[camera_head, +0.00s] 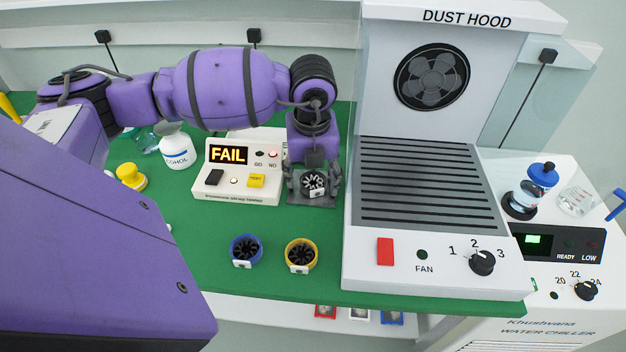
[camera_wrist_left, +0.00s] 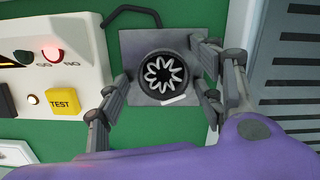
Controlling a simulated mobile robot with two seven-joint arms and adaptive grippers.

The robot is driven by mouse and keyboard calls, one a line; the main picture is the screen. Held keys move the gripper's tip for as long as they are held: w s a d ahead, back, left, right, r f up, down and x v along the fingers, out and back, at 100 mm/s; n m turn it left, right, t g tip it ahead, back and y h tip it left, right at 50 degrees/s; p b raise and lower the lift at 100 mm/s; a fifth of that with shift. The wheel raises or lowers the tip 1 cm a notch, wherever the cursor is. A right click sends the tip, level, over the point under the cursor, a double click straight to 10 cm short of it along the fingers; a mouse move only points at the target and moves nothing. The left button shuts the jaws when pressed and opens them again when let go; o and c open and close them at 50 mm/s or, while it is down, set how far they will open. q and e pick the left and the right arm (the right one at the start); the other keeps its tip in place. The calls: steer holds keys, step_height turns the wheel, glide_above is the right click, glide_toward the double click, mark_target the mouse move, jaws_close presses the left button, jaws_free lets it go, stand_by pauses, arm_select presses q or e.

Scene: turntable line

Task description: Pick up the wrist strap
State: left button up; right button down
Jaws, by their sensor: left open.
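I do not see anything I can surely name as the wrist strap in either view. My left gripper (camera_head: 314,180) is open, pointing down over a grey plate (camera_head: 313,201) beside the tester. A round black part with a pale toothed rotor (camera_head: 313,183) sits on the plate between the fingers. In the left wrist view, the open left gripper (camera_wrist_left: 162,88) has its fingers on both sides of the black part (camera_wrist_left: 163,75), with visible gaps. My right gripper is not in view.
The tester (camera_head: 238,160) reads FAIL. The dust hood (camera_head: 430,215) blocks the right. The green mat (camera_head: 200,220) is partly clear.

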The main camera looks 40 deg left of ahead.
arm_select(q)
steer(key=c, duration=1.2)
